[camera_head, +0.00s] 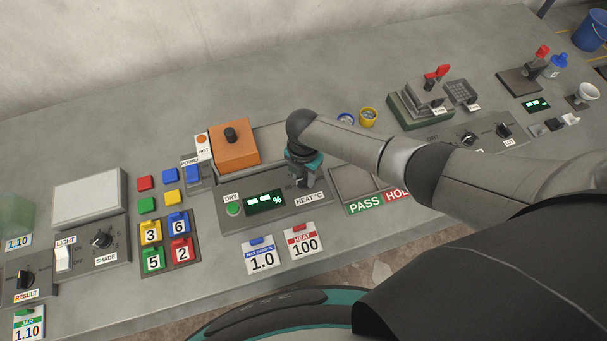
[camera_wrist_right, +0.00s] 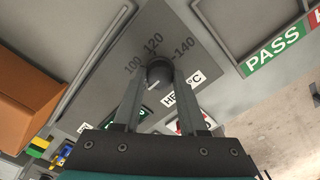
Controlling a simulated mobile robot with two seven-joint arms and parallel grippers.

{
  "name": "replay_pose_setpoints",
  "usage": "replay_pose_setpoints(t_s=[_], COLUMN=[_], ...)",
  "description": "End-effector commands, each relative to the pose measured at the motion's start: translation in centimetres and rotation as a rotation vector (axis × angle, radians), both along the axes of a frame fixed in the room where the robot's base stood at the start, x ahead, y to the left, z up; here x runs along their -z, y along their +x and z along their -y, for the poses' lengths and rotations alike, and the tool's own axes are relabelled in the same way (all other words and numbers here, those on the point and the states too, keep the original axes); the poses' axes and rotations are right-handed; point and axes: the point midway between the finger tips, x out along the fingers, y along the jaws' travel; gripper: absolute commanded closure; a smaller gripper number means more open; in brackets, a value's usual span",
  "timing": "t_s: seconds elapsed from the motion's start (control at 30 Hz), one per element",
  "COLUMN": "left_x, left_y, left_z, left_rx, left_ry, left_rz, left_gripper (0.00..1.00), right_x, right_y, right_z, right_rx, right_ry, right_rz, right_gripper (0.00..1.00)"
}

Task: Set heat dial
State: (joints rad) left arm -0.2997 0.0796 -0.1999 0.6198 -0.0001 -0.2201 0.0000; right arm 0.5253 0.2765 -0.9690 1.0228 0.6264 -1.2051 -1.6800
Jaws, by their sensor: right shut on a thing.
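The heat dial (camera_wrist_right: 159,72) is a dark round knob on a grey panel (camera_head: 284,203) with a HEAT °C label (camera_head: 310,198). In the right wrist view the marks 100, 120 and 140 are printed around it. My right gripper (camera_head: 301,183) reaches down from above and is shut on the dial, with one finger on each side in the wrist view (camera_wrist_right: 158,84). The dial's pointer is hidden, so I cannot tell its setting. A card reading HEAT 100 (camera_head: 303,244) lies in front of the panel. My left gripper is not in view.
A green DRY button (camera_head: 233,209) and a lit display (camera_head: 265,202) are left of the dial. An orange box (camera_head: 234,148) with a black knob stands behind. A tray with PASS (camera_head: 364,205) is at the right. A MAX DAMP card (camera_head: 261,257) lies beside the heat card.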

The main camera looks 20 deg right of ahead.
Motion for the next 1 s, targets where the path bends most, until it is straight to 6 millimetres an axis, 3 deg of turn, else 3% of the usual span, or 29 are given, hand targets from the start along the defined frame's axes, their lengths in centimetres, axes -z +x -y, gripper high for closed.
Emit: replay_pose_setpoints(t_s=[0.37,0.4,0.63,1.0], left_x=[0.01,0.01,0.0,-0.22], left_y=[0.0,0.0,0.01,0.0], left_z=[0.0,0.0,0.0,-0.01], left_rx=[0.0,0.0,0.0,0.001], left_ry=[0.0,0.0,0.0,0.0], left_rz=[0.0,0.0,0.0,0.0], left_gripper=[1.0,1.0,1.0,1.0], right_x=[0.06,0.06,0.03,-0.55], right_y=[-0.09,-0.09,-0.04,0.05], right_z=[0.04,0.04,0.03,0.02], right_rx=[-0.008,-0.008,-0.006,-0.005], right_ry=[-0.002,-0.002,-0.001,0.0], right_rz=[-0.002,-0.002,-0.001,0.001], right_gripper=[1.0,0.55,0.29,0.29])
